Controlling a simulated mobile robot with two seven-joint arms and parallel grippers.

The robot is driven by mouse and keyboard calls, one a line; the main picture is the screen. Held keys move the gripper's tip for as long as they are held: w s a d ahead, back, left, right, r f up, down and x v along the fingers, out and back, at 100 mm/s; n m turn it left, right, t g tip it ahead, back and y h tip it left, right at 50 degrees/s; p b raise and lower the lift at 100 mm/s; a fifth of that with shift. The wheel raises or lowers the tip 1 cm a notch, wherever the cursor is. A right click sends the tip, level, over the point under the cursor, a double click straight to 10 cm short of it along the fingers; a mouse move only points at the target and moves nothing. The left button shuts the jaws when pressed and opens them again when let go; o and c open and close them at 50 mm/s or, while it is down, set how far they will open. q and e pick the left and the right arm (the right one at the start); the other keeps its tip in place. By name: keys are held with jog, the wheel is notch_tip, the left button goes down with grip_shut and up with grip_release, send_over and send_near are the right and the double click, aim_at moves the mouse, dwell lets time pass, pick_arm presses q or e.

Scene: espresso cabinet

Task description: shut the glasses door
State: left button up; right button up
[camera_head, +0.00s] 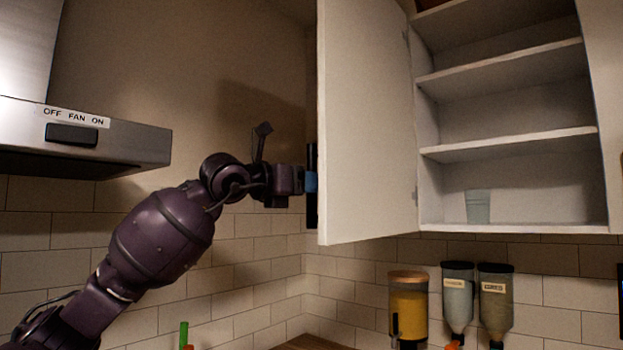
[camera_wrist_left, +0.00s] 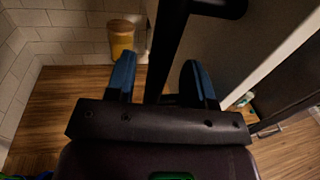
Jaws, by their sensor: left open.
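The white cabinet door (camera_head: 362,120) stands open, swung out to the left of the cabinet shelves. Its dark vertical bar handle (camera_head: 312,215) is at the door's left edge, seen nearly edge-on. My left gripper (camera_head: 311,182) is at this handle, on the door's outer side. In the left wrist view, the open blue fingers of my left gripper (camera_wrist_left: 159,78) are on either side of the dark handle (camera_wrist_left: 170,40). Whether a finger touches the handle cannot be told. One clear glass (camera_head: 478,207) stands on the bottom shelf. My right gripper is not in view.
A range hood (camera_head: 130,142) is at the left. Below the cabinet are a yellow-filled jar (camera_head: 408,310) and two wall dispensers (camera_head: 457,295). The cabinet's shelf opening (camera_head: 508,147) is clear in front. The wooden counter (camera_wrist_left: 60,105) lies below.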

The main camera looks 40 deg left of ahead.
pick_arm(q)
jog(key=shift+x, duration=1.1)
grip_shut()
